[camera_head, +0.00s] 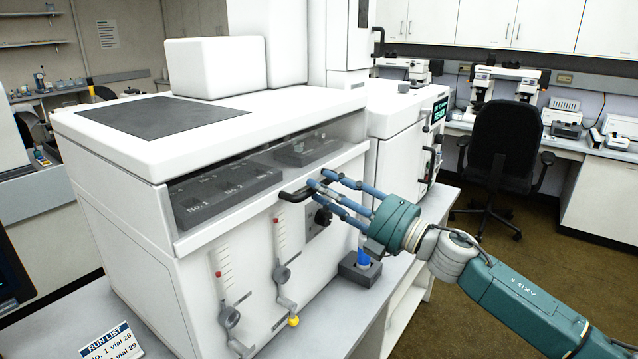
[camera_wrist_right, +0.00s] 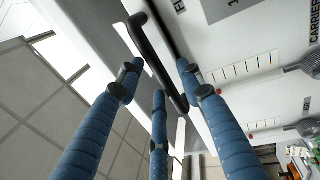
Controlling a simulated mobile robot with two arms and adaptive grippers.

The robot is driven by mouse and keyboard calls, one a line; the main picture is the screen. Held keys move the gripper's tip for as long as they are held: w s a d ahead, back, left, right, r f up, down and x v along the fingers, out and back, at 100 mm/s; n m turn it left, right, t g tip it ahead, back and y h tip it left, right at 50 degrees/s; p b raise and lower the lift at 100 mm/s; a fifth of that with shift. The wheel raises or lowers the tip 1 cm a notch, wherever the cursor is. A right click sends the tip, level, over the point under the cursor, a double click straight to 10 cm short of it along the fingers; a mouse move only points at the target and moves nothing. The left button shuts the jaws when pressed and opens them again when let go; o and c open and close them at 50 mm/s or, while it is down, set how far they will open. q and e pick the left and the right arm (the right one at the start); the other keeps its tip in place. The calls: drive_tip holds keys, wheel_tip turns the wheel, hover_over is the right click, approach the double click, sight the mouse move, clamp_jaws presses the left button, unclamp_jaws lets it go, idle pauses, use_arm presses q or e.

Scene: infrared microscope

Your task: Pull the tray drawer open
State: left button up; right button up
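The tray drawer's black bar handle (camera_head: 296,194) sticks out from the front of the white instrument (camera_head: 150,225), below a recessed strip with grey tray blocks (camera_head: 225,190). My right gripper (camera_head: 322,184) has three blue fingers spread at the handle's right end. In the right wrist view the handle (camera_wrist_right: 158,62) runs slantwise between the fingers of this gripper (camera_wrist_right: 160,75). The fingers look apart, with no clear grip on the bar; whether any finger touches it I cannot tell. The drawer looks shut. My left gripper is not in view.
Two sliding levers (camera_head: 282,272) and a dark knob (camera_head: 323,215) sit on the front below the handle. A grey block with a blue-capped vial (camera_head: 362,258) stands on the bench under my right gripper. A run list card (camera_head: 111,343) lies at front left. A chair (camera_head: 503,140) stands behind.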

drive_tip(key=shift+x, duration=1.05)
clamp_jaws()
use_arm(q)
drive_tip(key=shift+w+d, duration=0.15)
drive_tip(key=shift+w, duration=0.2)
use_arm(e)
drive_tip(key=shift+d, duration=0.15)
